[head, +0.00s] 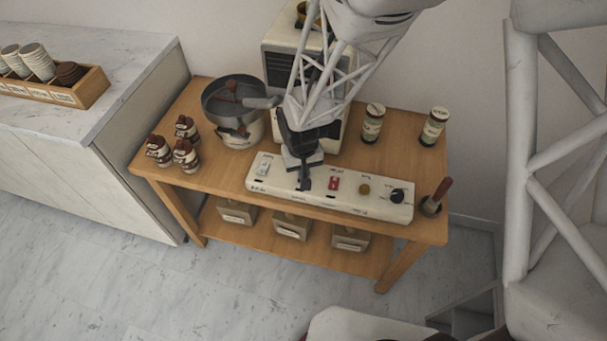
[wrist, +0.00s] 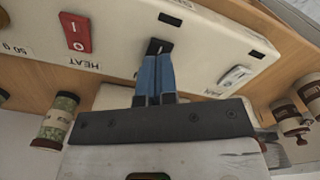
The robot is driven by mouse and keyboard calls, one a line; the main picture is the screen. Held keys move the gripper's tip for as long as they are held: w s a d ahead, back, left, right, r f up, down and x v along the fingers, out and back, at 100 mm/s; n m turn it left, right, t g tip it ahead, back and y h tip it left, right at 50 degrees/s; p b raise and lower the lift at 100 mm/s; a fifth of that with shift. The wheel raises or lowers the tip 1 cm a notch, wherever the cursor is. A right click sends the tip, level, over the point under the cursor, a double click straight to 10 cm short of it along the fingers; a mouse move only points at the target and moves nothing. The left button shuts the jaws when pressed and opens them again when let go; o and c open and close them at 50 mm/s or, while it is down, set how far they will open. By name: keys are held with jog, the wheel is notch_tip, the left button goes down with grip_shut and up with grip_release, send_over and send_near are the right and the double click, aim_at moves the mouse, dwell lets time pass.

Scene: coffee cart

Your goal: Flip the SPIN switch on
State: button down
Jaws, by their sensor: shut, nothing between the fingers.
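A long white control panel (head: 380,208) lies along the front of the wooden cart. My gripper (head: 304,184) points down at the panel between these two switches.
A brown knob (head: 364,189) and a black knob (head: 397,195) are on the panel's right part. Behind it stand a metal pan (head: 235,97), a white machine (head: 283,45) and two jars (head: 373,122). Small bottles (head: 185,155) stand left; a handled tool (head: 436,195) stands right.

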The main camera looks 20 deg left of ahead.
jog(key=shift+f, duration=1.15)
dwell(1.0)
jog(key=shift+r, duration=3.5)
jog(key=shift+w+d+r, duration=0.1)
jog(key=shift+d+r, duration=0.2)
jog(key=shift+r, duration=0.1)
jog(key=s+d+r+m+t, duration=0.1)
jog(key=s+d+r+m, duration=0.15)
jog(key=d+r, duration=1.4)
jog(key=s+d+r+m, duration=0.2)
jog(key=s+d+r, duration=0.2)
jog(key=s+d, duration=0.2)
jog(key=s+d+r+m+t, duration=0.1)
jog(key=s+d+r, duration=0.4)
jog(key=d, duration=0.4)
jog(key=shift+s+d+r+m+t, duration=0.2)
jog(key=shift+s+m+t, duration=0.15)
jog(key=shift+s, duration=0.35)
